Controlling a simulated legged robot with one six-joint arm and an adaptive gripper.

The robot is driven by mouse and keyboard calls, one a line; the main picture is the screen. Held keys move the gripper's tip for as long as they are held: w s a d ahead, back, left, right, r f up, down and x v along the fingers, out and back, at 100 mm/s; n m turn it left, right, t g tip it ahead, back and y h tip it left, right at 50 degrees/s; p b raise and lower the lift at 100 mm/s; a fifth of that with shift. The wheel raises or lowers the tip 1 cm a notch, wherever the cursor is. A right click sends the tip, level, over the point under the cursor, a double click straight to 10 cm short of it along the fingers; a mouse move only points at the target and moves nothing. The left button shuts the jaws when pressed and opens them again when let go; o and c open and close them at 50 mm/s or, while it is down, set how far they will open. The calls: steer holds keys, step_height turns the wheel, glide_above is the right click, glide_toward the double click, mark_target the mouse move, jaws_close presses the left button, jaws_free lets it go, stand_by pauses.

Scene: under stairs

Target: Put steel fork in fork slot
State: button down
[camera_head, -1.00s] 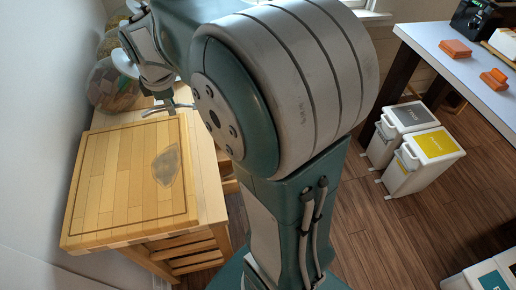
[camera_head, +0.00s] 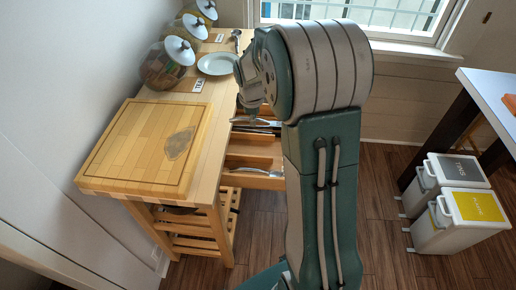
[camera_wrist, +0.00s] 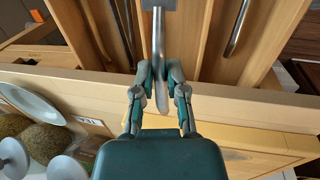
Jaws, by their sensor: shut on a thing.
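The steel fork (camera_wrist: 159,45) is between the two fingers of my gripper (camera_wrist: 160,78) in the wrist view. My gripper is shut on its handle. The fork's wider end is cut off by the top edge of that view. An open wooden drawer (camera_wrist: 210,102) with long divided slots lies below the fork. In the head view my gripper (camera_head: 250,115) is over the far part of the drawer (camera_head: 262,148), right of the counter. I cannot tell which slot is the fork slot, and the fork's tip relative to the slots is unclear.
A cutting board (camera_head: 135,150), a plate (camera_head: 216,64) and glass jars (camera_head: 167,62) stand on the counter. Two bins (camera_head: 465,215) stand at the right.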

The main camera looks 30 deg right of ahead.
glide_above(256, 150)
steer(key=x, duration=0.3)
steer(key=s+x, duration=0.1)
steer(key=x, duration=0.2)
steer(key=s+x, duration=0.1)
steer(key=x, duration=0.1)
steer(key=shift+w+f, duration=0.1)
steer(key=shift+f, duration=0.5)
steer(key=f, duration=0.2)
steer(key=a+f, duration=0.1)
steer(key=f, duration=0.1)
steer(key=shift+a+f, duration=0.1)
steer(key=shift+a, duration=0.1)
steer(key=shift+d, duration=0.4)
steer(key=c, duration=0.7)
jaws_free()
steer(key=shift+a, duration=0.2)
steer(key=shift+a, duration=0.1)
